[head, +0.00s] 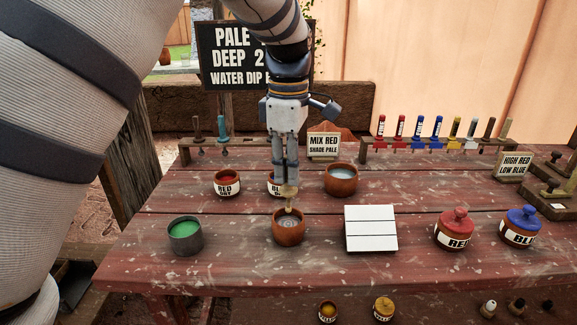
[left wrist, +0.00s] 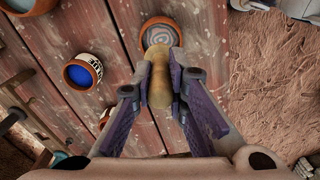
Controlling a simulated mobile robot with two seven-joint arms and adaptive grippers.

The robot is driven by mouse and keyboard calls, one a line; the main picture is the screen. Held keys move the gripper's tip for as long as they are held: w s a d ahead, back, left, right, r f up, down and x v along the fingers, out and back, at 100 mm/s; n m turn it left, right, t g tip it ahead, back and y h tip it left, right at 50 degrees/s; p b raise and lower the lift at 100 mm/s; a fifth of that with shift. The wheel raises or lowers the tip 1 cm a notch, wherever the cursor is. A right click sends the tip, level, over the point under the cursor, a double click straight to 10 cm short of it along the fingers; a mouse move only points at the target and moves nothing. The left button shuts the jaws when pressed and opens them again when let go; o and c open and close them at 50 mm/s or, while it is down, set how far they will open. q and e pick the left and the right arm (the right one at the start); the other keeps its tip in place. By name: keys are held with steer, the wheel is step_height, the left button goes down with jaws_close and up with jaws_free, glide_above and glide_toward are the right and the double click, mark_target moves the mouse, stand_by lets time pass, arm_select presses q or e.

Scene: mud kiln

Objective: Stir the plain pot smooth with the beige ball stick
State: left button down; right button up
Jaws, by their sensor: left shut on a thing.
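The plain pot (head: 289,236) is a small unlabelled terracotta bowl near the table's front, with grey swirled contents. In the left wrist view the plain pot (left wrist: 147,28) shows its pale grey rings at the top. My left gripper (head: 287,188) points down above the pot and is shut on the beige ball stick (head: 288,205). The stick also shows between the fingers in the left wrist view (left wrist: 160,80). Its low end is at the pot's mouth; I cannot tell whether it touches the contents. My right gripper is in neither view.
A green-filled pot (head: 186,238) stands left of the plain pot and a white board (head: 371,230) right. Behind are a red pot (head: 227,184), a blue pot (left wrist: 83,74) partly hidden by my gripper in the head view, and a water bowl (head: 341,181). Lidded jars (head: 454,231) stand right.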

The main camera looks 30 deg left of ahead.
mark_target(289, 189)
arm_select(q)
steer(key=shift+f, duration=2.3)
